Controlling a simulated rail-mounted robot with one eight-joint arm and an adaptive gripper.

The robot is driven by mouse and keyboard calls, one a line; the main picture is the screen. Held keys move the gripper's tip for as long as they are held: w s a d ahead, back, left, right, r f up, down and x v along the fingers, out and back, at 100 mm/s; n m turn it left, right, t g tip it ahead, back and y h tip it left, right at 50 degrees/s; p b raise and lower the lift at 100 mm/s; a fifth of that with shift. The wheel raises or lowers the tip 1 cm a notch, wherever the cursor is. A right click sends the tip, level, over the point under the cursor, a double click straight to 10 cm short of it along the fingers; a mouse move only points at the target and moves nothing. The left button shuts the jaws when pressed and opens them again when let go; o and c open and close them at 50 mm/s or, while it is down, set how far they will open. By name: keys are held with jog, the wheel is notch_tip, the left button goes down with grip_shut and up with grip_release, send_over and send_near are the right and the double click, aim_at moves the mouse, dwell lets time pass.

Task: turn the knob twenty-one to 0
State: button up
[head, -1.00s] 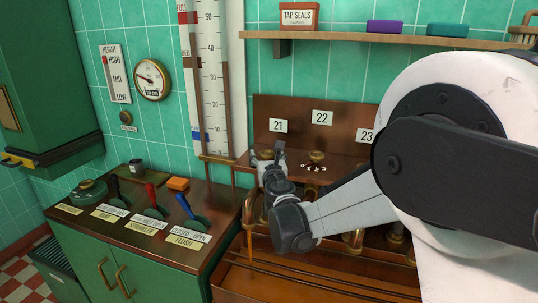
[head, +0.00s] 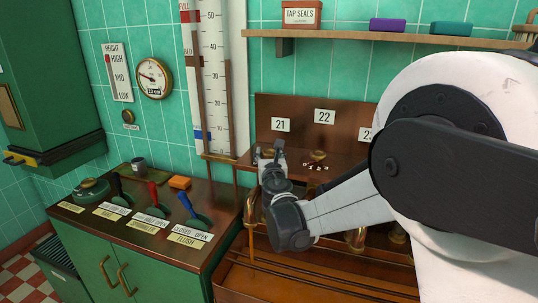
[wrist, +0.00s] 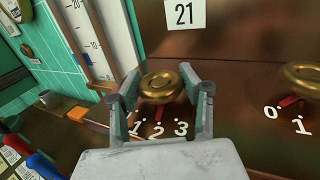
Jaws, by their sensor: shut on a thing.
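The brass knob twenty-one (wrist: 160,84) sits on the brown panel under the label 21 (wrist: 185,14). My gripper (wrist: 160,88) is around it in the wrist view, with one finger on each side, shut on the knob. The white digits 1, 2 and 3 (wrist: 157,131) show in front of the knob. In the head view my gripper (head: 269,152) covers most of the knob below the label 21 (head: 281,125).
A neighbouring brass knob (wrist: 302,75) with a red pointer stands close on the right; it is under the label 22 in the head view (head: 318,155). A counter with several coloured levers (head: 155,202) is on the left. A shelf (head: 390,38) runs above.

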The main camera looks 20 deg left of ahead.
jog(key=m+h+b, duration=0.1)
jog(key=m+h, duration=0.1)
jog(key=h, duration=0.2)
jog(key=m+t+h+b, duration=0.1)
jog(key=m+h, duration=0.2)
jog(key=h, duration=0.1)
jog(key=shift+a+f+b, duration=0.1)
jog(key=shift+a+b, duration=0.1)
jog(key=shift+b, duration=0.2)
jog(key=shift+m+g+h+b, duration=0.65)
jog(key=shift+m+h, duration=1.75)
jog(key=shift+h, duration=1)
jog(key=shift+d, duration=0.1)
jog(key=o, duration=1.2)
jog(key=v, duration=1.2)
jog(key=shift+a, duration=0.2)
jog(key=shift+w, duration=0.1)
